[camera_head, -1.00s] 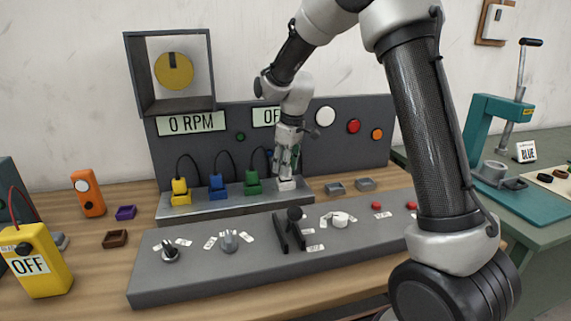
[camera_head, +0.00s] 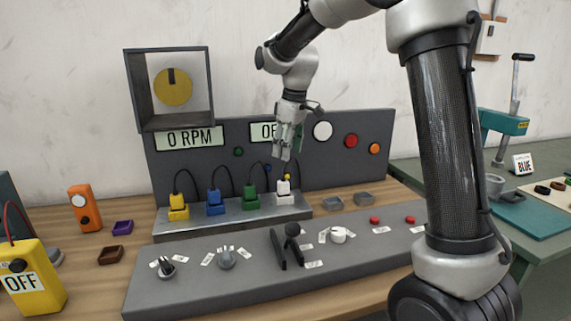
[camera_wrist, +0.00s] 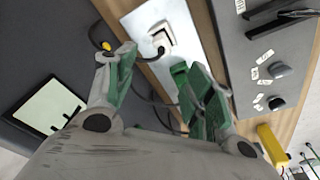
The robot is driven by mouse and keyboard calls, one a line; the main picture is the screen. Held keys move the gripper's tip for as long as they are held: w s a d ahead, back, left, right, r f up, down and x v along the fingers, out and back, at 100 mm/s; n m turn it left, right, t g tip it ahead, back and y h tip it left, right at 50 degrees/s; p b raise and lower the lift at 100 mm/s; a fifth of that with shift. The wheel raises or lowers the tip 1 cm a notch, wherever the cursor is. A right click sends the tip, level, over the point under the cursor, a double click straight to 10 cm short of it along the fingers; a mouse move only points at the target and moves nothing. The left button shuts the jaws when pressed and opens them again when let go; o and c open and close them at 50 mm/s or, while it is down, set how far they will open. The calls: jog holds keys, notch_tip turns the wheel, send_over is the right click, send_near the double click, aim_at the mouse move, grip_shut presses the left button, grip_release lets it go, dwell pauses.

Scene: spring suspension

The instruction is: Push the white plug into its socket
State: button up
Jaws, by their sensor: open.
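The white plug (camera_head: 284,187) stands upright at its white socket (camera_head: 285,199), at the right end of the row on the metal strip. Its black cord loops behind it. I cannot tell exactly how deep it sits. In the wrist view the plug (camera_wrist: 160,38) shows beyond the fingertips, in the white socket's square outline. My gripper (camera_head: 285,152) hangs above the plug, apart from it. In the wrist view its green-padded fingers (camera_wrist: 155,66) are spread and empty.
Yellow (camera_head: 178,203), blue (camera_head: 215,198) and green (camera_head: 250,195) plugs stand in a row to the left. The upright dark panel (camera_head: 340,165) is close behind my gripper. A grey console (camera_head: 195,285) with knobs and a lever lies in front.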

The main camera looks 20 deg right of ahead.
jog(key=s+d+r+m+t, duration=0.1)
jog(key=s+d+r+m, duration=0.2)
jog(key=s, duration=0.5)
jog(key=s+d+r+m+t, duration=0.1)
jog(key=s+d+r, duration=0.3)
jog(key=s+d, duration=0.3)
jog(key=s+d+f+m, duration=0.2)
jog(key=s, duration=0.7)
jog(key=s+d+f+m+t+h, duration=0.1)
jog(key=s+d+f+m, duration=0.1)
jog(key=s, duration=0.7)
jog(key=shift+f+m, duration=0.45)
jog(key=shift+m, duration=0.05)
